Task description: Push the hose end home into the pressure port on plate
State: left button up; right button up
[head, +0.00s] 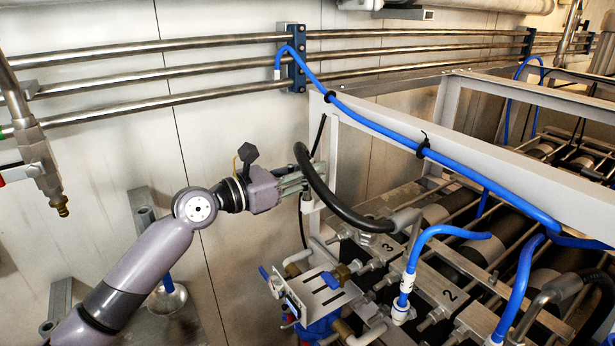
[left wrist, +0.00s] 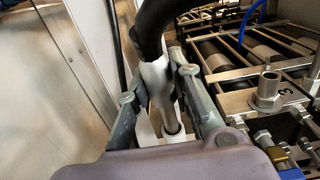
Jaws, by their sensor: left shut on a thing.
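My left gripper (head: 292,182) is shut on the metal end of a thick black hose. In the left wrist view its two fingers (left wrist: 165,100) press on both sides of the silver hose end (left wrist: 156,82), whose narrower tip points down. The black hose (head: 327,195) arches from the gripper down to the right, towards a grey fitting by the plate marked 3 (head: 388,248). In the left wrist view an upright round metal port (left wrist: 267,90) stands on that plate, apart from and right of the hose end; it appears open. My right gripper is not in view.
A white frame beam (head: 480,180) carries a blue hose close to the right. A blue valve assembly (head: 318,298) stands below the gripper. Steel pipes (head: 150,100) run along the wall behind. The space left of the gripper is mostly free.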

pick_arm(q)
grip_shut()
jog(key=shift+r, duration=0.45)
notch_tip(320, 180, up, 19)
jog(key=b, duration=0.2)
jog(key=shift+r, duration=0.1)
